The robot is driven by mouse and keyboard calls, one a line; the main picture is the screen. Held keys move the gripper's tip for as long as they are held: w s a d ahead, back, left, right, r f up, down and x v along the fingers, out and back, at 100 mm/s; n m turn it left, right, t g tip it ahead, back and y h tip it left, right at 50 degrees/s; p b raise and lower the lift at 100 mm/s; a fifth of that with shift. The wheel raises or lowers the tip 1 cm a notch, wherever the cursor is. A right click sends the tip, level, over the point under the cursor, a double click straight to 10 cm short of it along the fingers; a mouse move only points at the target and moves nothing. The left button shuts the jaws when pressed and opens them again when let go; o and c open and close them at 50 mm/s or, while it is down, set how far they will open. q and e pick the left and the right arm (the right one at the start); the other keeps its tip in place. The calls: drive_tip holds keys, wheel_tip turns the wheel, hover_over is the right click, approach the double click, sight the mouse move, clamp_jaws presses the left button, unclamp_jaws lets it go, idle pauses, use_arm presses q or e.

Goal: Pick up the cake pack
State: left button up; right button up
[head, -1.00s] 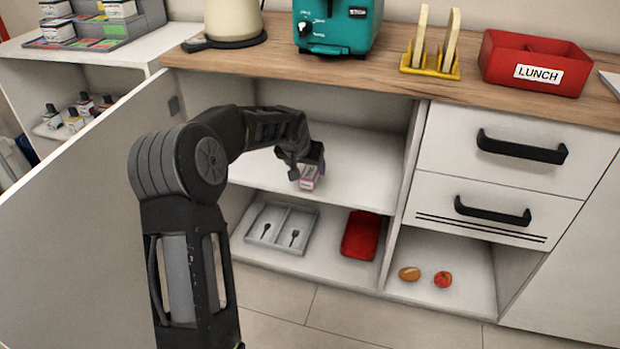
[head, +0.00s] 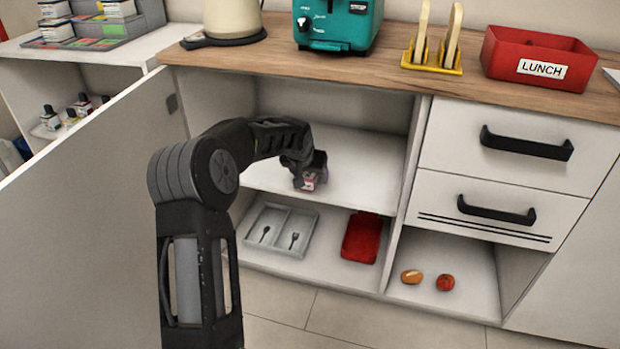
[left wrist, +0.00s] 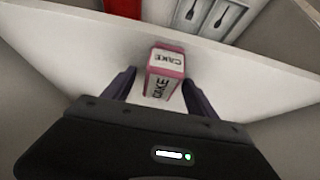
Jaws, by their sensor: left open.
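The cake pack (head: 310,181) is a small pink and white box standing on the upper shelf of the open cabinet, near the shelf's front edge. In the left wrist view the cake pack (left wrist: 164,72) shows its "CAKE" lettering on two faces. My left gripper (head: 311,176) reaches into the cabinet around it. In the left wrist view my left gripper (left wrist: 160,85) is open, with one dark finger on each side of the pack. Small gaps seem to show between the fingers and the pack. My right gripper is not in view.
The upper shelf (head: 360,170) is otherwise bare. Below it are a grey cutlery tray (head: 279,213) and a red container (head: 361,237). The open cabinet door (head: 85,205) stands at left. Drawers (head: 500,165) are at right, under the wooden counter (head: 390,78).

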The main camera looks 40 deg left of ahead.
use_arm(q)
clamp_jaws()
idle(0.7)
drive_tip(key=shift+r, duration=0.15)
drive_tip(key=shift+r+p, duration=0.5)
drive_tip(key=shift+r, duration=0.1)
wheel_tip(320, 180, up, 2)
drive_tip(key=shift+r+p, duration=0.15)
drive_tip(key=shift+p, duration=0.5)
drive_tip(key=s+d, duration=0.3)
drive_tip(key=s, duration=0.5)
drive_tip(key=s+d+p, duration=0.1)
drive_tip(key=s+d, duration=0.2)
drive_tip(key=s, duration=0.6)
